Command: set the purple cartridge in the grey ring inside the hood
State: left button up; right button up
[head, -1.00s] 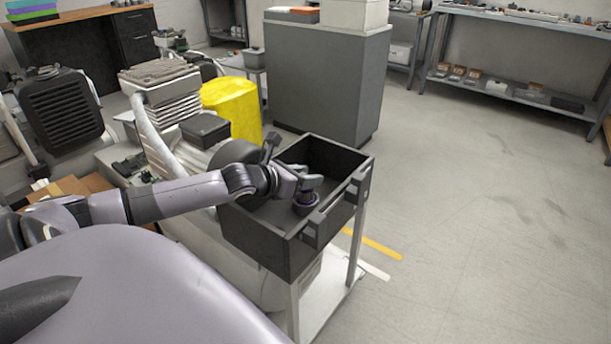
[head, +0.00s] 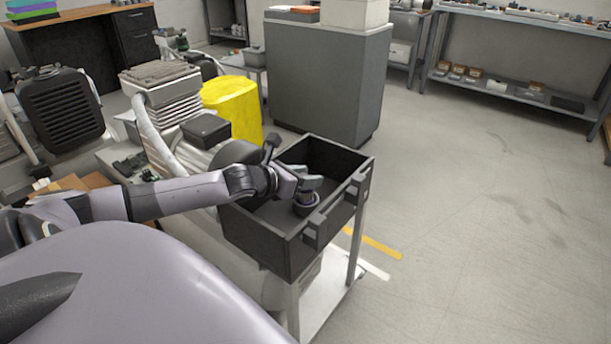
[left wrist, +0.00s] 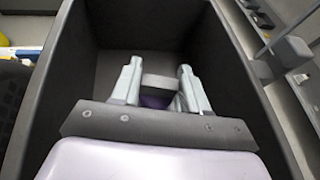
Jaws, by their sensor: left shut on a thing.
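The hood (head: 272,248) is a dark, open-topped box on a light stand in the middle of the head view. My left gripper (head: 309,183) reaches into it from the left and is shut on the purple cartridge (head: 305,196). The cartridge stands about upright, its lower end at the grey ring (head: 306,209) on the hood floor; I cannot tell if it is fully seated. In the left wrist view, the gripper's fingers (left wrist: 160,85) flank a grey block, with a bit of the purple cartridge (left wrist: 154,102) below. The ring is hidden there. My right gripper is not in view.
The hood's walls surround my gripper, and handle-like brackets (head: 315,229) sit on its right side. A compressor (head: 165,95) and a yellow drum (head: 234,105) stand to the left. A grey cabinet (head: 320,85) is behind. Open floor (head: 480,230) lies to the right.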

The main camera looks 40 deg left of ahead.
pick_arm(q)
jog(key=shift+f+b, duration=0.4)
jog(key=shift+f, duration=0.15)
jog(key=o, duration=0.8)
